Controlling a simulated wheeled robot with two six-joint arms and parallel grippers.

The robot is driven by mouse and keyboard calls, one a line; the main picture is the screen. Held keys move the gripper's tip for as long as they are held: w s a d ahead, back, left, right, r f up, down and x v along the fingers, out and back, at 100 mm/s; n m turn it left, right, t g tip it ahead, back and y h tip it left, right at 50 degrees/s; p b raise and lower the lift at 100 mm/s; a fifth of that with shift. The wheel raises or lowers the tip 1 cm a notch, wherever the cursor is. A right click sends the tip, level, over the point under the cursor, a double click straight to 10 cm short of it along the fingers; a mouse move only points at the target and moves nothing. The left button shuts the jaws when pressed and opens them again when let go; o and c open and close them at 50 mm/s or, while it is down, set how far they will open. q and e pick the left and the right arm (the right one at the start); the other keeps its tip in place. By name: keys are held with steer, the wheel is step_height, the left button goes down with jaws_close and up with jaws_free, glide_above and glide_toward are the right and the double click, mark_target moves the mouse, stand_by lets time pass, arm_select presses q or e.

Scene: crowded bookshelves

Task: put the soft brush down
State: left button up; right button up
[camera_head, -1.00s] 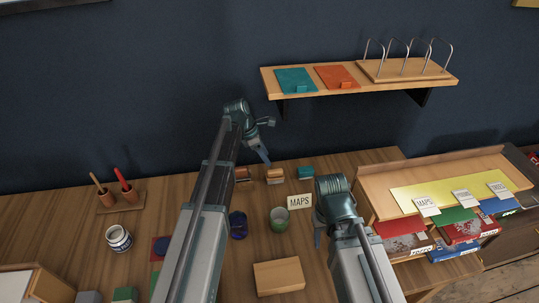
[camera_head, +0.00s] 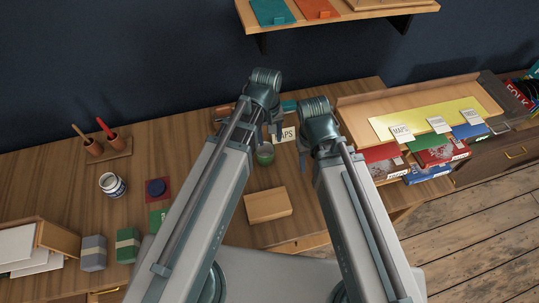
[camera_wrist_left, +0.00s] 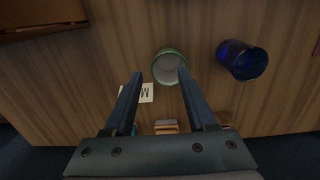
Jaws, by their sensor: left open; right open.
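I cannot clearly pick out the soft brush. Two upright handles, one red (camera_head: 104,127) and one tan (camera_head: 80,132), stand in a wooden holder (camera_head: 112,152) at the back left of the desk. A small tan block with a grey top (camera_wrist_left: 166,127) shows in the left wrist view; I cannot tell whether it is a brush. My left gripper (camera_head: 264,132) is open and empty above the green cup (camera_head: 265,155). In the left wrist view its fingertips (camera_wrist_left: 159,75) lie either side of the cup (camera_wrist_left: 169,66). My right gripper (camera_head: 304,160) is open, its fingers mostly hidden.
A blue glass (camera_wrist_left: 242,60) stands beside the green cup. A MAPS card (camera_head: 285,135) is close to both grippers. A wooden box (camera_head: 268,205) lies in front.

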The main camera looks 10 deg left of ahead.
arm_select(q)
steer(key=s+d+m+y, duration=0.1)
steer(key=s+m+y, duration=0.1)
steer(key=s+m, duration=0.6)
steer(key=shift+s+d, duration=0.1)
